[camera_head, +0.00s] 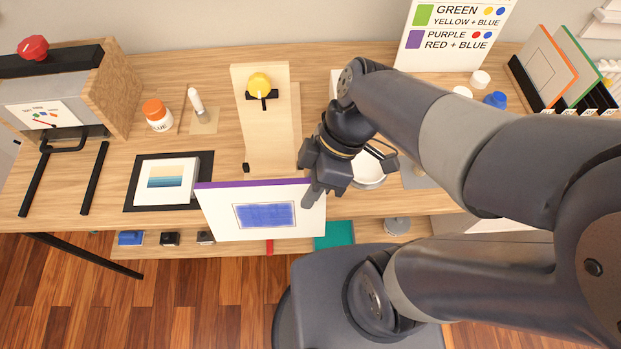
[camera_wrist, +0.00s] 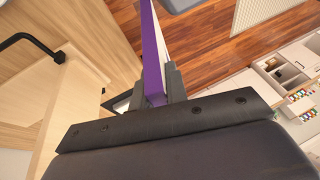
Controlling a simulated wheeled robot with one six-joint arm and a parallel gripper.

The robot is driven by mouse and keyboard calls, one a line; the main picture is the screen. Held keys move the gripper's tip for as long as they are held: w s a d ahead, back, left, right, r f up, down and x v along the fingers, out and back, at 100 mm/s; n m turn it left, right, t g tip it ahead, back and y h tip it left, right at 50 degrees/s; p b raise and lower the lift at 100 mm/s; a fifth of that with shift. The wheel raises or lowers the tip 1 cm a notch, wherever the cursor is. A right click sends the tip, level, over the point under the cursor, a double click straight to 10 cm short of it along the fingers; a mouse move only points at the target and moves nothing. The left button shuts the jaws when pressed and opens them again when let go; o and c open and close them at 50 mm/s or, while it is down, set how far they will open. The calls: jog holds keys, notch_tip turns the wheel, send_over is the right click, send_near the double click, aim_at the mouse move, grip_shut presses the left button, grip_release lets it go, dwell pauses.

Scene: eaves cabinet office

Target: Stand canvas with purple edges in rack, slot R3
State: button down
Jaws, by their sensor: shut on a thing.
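The canvas with purple edges (camera_head: 225,211) is white with a blue rectangle on its face. My gripper (camera_head: 312,190) is shut on its right side and holds it upright near the front edge of the table. In the wrist view the purple edge of the canvas (camera_wrist: 153,55) runs up from between the fingers of my gripper (camera_wrist: 158,92). The rack (camera_head: 557,100) stands at the far right of the table and holds an orange-edged canvas (camera_head: 545,68) and a green-edged canvas (camera_head: 583,62). Its slot labels are too small to read.
A wooden easel-like stand (camera_head: 262,140) with a yellow knob is behind the canvas. A framed picture (camera_head: 172,181) lies to its left. A white bowl (camera_head: 369,172), a blue cap-like item (camera_head: 495,99) and white lids are to the right. A colour sign (camera_head: 455,35) stands at the back.

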jog(key=w, duration=1.6)
jog(key=s+r+t+p, duration=0.3)
jog(key=s+r, duration=0.5)
jog(key=shift+s+d+n, duration=0.15)
jog(key=shift+s+n, duration=0.1)
jog(key=shift+n, duration=0.05)
dwell(0.5)
jog(key=shift+d, duration=0.15)
